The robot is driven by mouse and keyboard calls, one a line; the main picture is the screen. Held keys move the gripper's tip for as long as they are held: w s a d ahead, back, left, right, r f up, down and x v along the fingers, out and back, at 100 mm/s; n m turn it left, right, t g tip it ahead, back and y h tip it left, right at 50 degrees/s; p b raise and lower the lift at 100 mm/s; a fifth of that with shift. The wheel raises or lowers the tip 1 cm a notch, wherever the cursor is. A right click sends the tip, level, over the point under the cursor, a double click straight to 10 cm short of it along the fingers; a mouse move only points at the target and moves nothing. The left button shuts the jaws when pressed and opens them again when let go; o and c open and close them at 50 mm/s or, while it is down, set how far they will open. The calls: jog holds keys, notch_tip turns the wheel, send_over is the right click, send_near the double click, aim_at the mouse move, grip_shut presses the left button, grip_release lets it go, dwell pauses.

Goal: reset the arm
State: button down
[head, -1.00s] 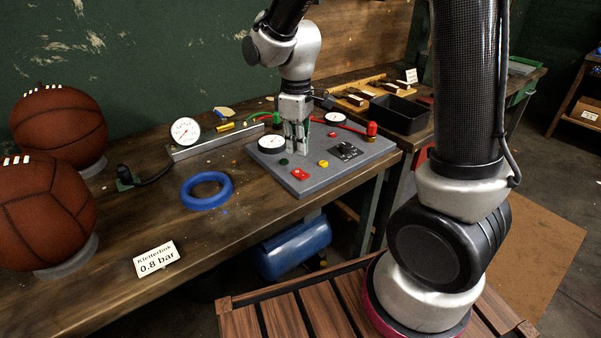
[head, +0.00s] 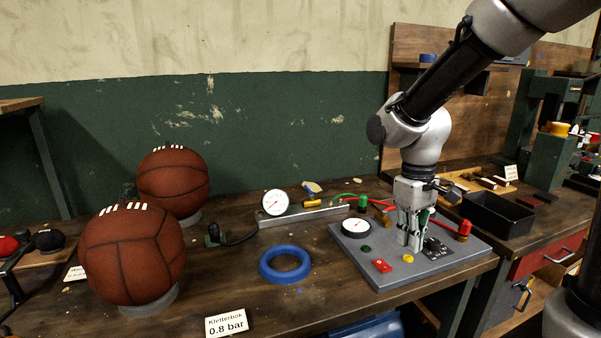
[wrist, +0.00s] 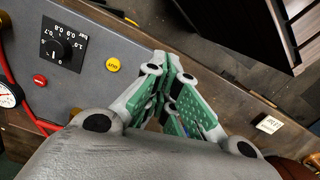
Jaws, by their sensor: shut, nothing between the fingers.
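My gripper (head: 414,243) hangs pointing down over the grey control panel (head: 382,282) on the workbench in the head view. Its fingers are shut with nothing between them. In the wrist view the green-padded fingers (wrist: 172,82) meet beyond the panel's edge. The panel carries a gauge (head: 357,226), a red switch (head: 382,266), a yellow button (head: 407,258) and a black dial plate (head: 437,247). The dial (wrist: 62,48) and the yellow button (wrist: 112,65) also show in the wrist view. I cannot tell whether the fingertips touch the panel.
Two brown leather balls (head: 133,255) (head: 172,180) stand on rings at the left. A blue ring (head: 285,264) lies left of the panel. A pump with a gauge (head: 276,203) lies behind it. A black tray (head: 498,213) stands right. A "0.8 bar" card (head: 227,324) is in front.

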jog(key=s+d+r+m+t, duration=0.5)
jog(key=s+d+r+m, duration=0.1)
jog(key=s+d+r, duration=0.5)
jog(key=shift+s+d+r, duration=0.2)
jog(key=shift+s+r, duration=0.05)
jog(key=shift+s, duration=0.65)
dwell(0.8)
